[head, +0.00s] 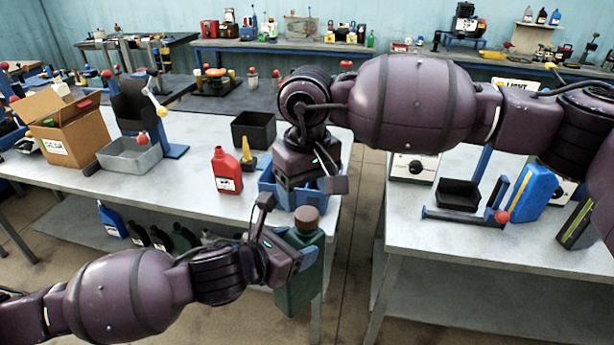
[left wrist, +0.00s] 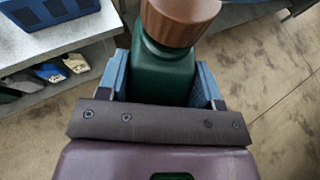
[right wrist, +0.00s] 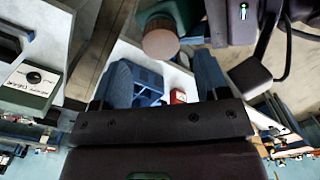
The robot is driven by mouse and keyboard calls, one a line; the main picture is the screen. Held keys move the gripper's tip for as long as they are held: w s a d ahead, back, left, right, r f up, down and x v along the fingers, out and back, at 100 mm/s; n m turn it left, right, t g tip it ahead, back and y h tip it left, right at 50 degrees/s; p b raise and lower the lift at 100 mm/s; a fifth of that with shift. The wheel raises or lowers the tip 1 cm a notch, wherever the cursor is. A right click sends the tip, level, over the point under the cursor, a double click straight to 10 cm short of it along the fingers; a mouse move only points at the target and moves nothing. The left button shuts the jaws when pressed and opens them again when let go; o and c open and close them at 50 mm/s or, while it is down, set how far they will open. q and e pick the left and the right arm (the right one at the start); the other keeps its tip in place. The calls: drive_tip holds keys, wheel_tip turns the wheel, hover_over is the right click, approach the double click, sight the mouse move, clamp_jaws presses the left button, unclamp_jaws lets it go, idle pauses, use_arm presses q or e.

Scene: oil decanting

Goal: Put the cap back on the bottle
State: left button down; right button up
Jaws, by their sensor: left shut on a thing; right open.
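A dark green bottle (head: 298,285) hangs upright in front of the left table's corner. My left gripper (head: 290,262) is shut on its body; the left wrist view shows the bottle (left wrist: 165,75) between both fingers. A brown cap (head: 307,217) sits on the bottle's top, and it also shows in the left wrist view (left wrist: 178,20) and the right wrist view (right wrist: 160,40). I cannot tell whether it is screwed tight. My right gripper (head: 312,190) is open and empty, just above the cap and apart from it. The neck is hidden under the cap.
A blue crate (head: 268,188) stands at the left table's corner, partly behind my right gripper. A red bottle (head: 226,170), a black bin (head: 254,128) and a grey tray (head: 130,158) stand on the same table. A gap separates it from the right table (head: 450,240).

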sight(307, 212)
drive_tip(key=shift+f, duration=2.45)
drive_tip(key=c, duration=0.9)
drive_tip(key=m, duration=0.5)
drive_tip(key=shift+m, duration=0.3)
drive_tip(key=shift+c, duration=0.2)
drive_tip(key=shift+o, duration=0.8)
drive_tip(key=shift+m, duration=0.7)
drive_tip(key=shift+w, duration=0.1)
